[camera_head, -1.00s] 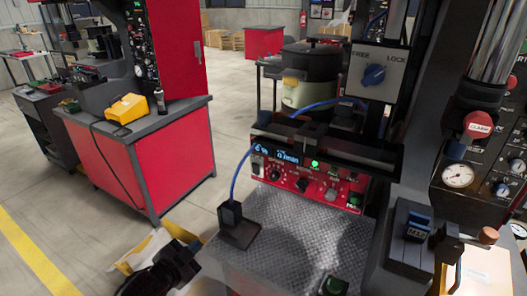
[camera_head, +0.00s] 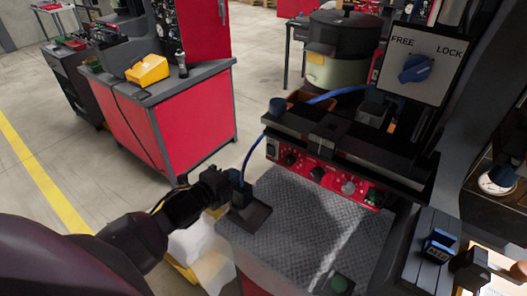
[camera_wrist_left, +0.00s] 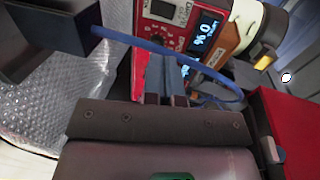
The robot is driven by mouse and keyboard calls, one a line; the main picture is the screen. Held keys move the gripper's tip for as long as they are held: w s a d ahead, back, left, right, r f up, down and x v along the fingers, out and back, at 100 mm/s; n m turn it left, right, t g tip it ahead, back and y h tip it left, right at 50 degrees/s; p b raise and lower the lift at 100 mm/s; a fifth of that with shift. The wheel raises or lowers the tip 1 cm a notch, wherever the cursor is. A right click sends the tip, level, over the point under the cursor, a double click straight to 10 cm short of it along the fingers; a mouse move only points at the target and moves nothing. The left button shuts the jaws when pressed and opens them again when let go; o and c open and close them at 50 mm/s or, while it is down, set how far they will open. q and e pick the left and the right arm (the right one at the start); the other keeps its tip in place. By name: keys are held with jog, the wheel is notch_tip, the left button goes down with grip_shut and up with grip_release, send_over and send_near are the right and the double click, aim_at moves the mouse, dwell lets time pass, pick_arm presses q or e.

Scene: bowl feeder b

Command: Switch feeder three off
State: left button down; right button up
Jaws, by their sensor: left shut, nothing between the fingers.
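A red control panel (camera_head: 332,181) with knobs, a green button and a rocker switch (camera_head: 271,150) at its left end faces the patterned metal plate. No number naming feeder three is readable. In the left wrist view the panel (camera_wrist_left: 148,58) appears turned, with a blue-lit display (camera_wrist_left: 205,35) and a dark knob. My left gripper (camera_head: 222,180) is left of the panel, beside a black block with a blue cable, apart from the switch. In the wrist view its fingers (camera_wrist_left: 165,85) are shut and empty, pointing toward the panel.
The blue cable (camera_head: 250,150) arches from the black block (camera_head: 240,197) and crosses the wrist view. A black rail (camera_head: 340,145) overhangs the panel. A FREE/LOCK box (camera_head: 416,70) and a dark-topped bowl (camera_head: 335,60) stand behind. The metal plate (camera_head: 300,225) is mostly clear.

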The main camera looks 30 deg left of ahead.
pick_arm(q)
jog(key=p, duration=0.1)
send_near(268, 148)
jog(key=x, duration=0.6)
jog(key=shift+f, duration=0.25)
jog(key=shift+w+d, duration=0.15)
jog(key=shift+w, duration=0.4)
